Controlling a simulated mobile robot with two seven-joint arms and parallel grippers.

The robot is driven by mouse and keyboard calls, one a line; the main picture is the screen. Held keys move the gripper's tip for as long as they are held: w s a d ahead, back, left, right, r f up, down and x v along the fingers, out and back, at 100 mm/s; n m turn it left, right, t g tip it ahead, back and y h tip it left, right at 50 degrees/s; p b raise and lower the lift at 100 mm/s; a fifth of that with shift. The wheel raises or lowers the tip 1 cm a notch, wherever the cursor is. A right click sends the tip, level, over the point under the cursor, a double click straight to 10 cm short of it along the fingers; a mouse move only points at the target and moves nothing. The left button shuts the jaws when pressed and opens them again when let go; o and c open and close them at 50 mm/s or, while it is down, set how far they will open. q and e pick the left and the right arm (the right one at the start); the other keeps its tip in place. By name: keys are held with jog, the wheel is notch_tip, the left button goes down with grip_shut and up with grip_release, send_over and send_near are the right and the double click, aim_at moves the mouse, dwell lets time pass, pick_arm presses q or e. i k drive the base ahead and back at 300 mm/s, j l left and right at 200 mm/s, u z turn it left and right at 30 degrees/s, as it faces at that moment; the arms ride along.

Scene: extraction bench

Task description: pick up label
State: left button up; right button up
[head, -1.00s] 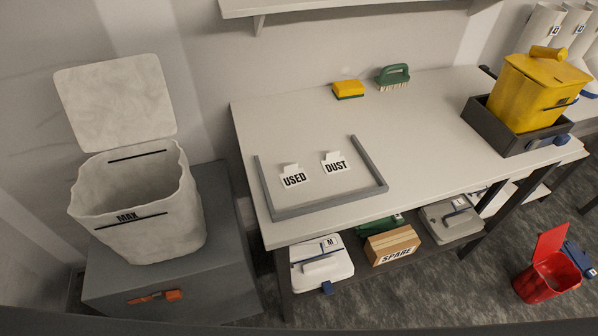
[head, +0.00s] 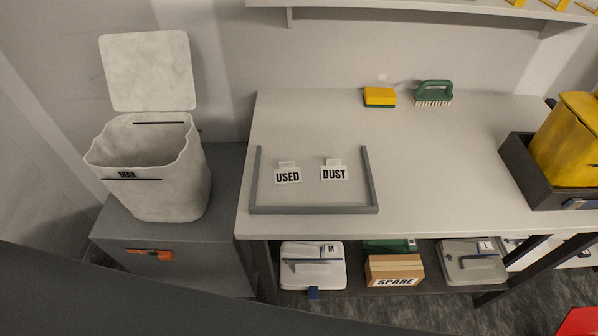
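Two white labels lie on the pale bench inside a grey three-sided frame (head: 312,210). The left label (head: 288,175) reads USED and the right label (head: 334,172) reads DUST. Each has a small tab at its top edge. They lie apart from each other and nothing covers them. Neither my left nor my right gripper shows in the head view.
The bench (head: 440,160) is clear right of the frame. A yellow sponge (head: 379,97) and green brush (head: 433,93) sit at its back. A yellow bin (head: 570,140) stands in a dark tray at right. A white lidded bag (head: 155,175) stands on a grey cabinet (head: 190,255).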

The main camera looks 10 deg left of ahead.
aim_at(287, 173)
jog(key=k+l+u, duration=0.1)
jog(key=l+u, duration=0.4)
jog(key=l, duration=1.1)
